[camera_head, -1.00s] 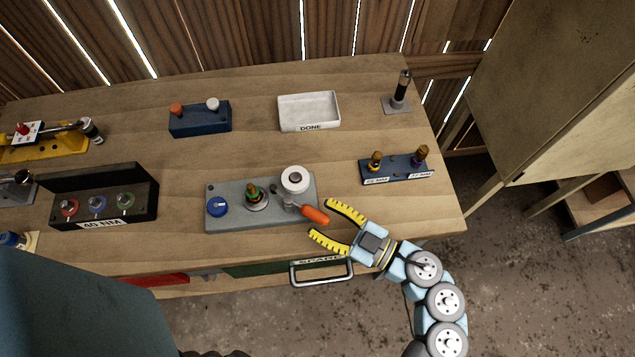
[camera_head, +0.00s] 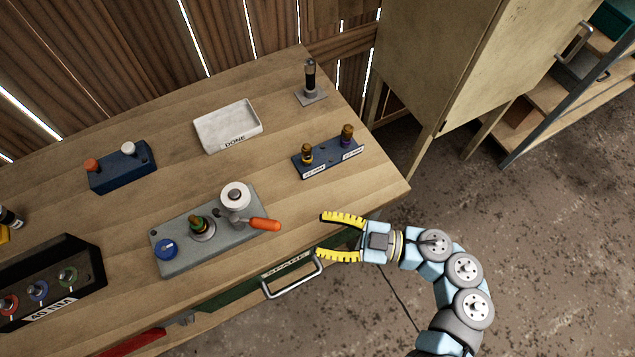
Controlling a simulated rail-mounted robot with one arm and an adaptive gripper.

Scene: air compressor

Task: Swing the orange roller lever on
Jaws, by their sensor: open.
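The orange roller lever (camera_head: 264,225) sticks out to the right from the grey plate (camera_head: 178,262) on the bench. Its inner end meets the base of a white round roller (camera_head: 235,196). The plate also carries a blue knob (camera_head: 165,249) and a green-and-brass fitting (camera_head: 199,228). My gripper (camera_head: 330,235) is open and empty, with yellow toothed fingers pointing left. It is to the right of the lever's orange tip, with a clear gap between them in the picture. The fingers show over the bench's front edge; their height above it is hard to tell.
A blue rack (camera_head: 328,158) with two fittings stands behind my gripper. A white DONE tray (camera_head: 228,127), a navy block with two knobs (camera_head: 122,167) and a black 40 NM box (camera_head: 80,265) stand farther left. A drawer handle (camera_head: 292,283) juts out below the bench edge.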

